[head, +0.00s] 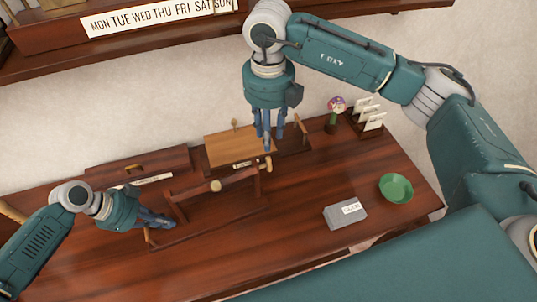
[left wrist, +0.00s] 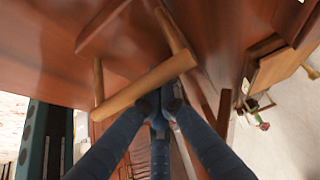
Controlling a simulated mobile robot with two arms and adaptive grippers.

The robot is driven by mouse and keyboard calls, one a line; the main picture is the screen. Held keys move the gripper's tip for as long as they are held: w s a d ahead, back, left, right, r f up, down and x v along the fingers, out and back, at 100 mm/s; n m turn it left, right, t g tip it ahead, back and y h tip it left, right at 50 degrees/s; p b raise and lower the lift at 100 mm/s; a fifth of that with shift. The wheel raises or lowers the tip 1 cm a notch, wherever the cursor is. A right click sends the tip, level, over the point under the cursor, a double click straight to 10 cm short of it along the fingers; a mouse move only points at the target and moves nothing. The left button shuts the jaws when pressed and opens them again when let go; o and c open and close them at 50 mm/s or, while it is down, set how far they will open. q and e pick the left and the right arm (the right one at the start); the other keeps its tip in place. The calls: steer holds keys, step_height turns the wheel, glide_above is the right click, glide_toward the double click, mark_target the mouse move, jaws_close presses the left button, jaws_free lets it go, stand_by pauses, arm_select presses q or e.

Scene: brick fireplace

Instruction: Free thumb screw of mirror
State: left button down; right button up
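No mirror glass shows clearly. A light-brown panel (head: 232,147) with a small knob on its top edge stands near the wall and may be the mirror's back; a thumb screw cannot be picked out for certain. My right gripper (head: 268,139) points down, fingers apart, at the panel's right side. My left gripper (head: 165,219) is low at the left end of a dark wooden stand (head: 222,208). In the left wrist view its fingertips (left wrist: 161,106) are close together beside a light wooden bar (left wrist: 140,86). Whether they grip anything is unclear.
A dark wooden box (head: 140,170) lies at the back left. A flower holder (head: 333,122) and a card rack (head: 370,118) stand at the back right. A grey box (head: 338,219) and a green bowl (head: 396,188) are at the right. A shelf (head: 50,58) hangs above.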

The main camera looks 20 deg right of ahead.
mark_target(269, 157)
step_height(269, 157, down, 9)
steer(key=shift+f, duration=0.1)
stand_by(0.3)
jaws_close()
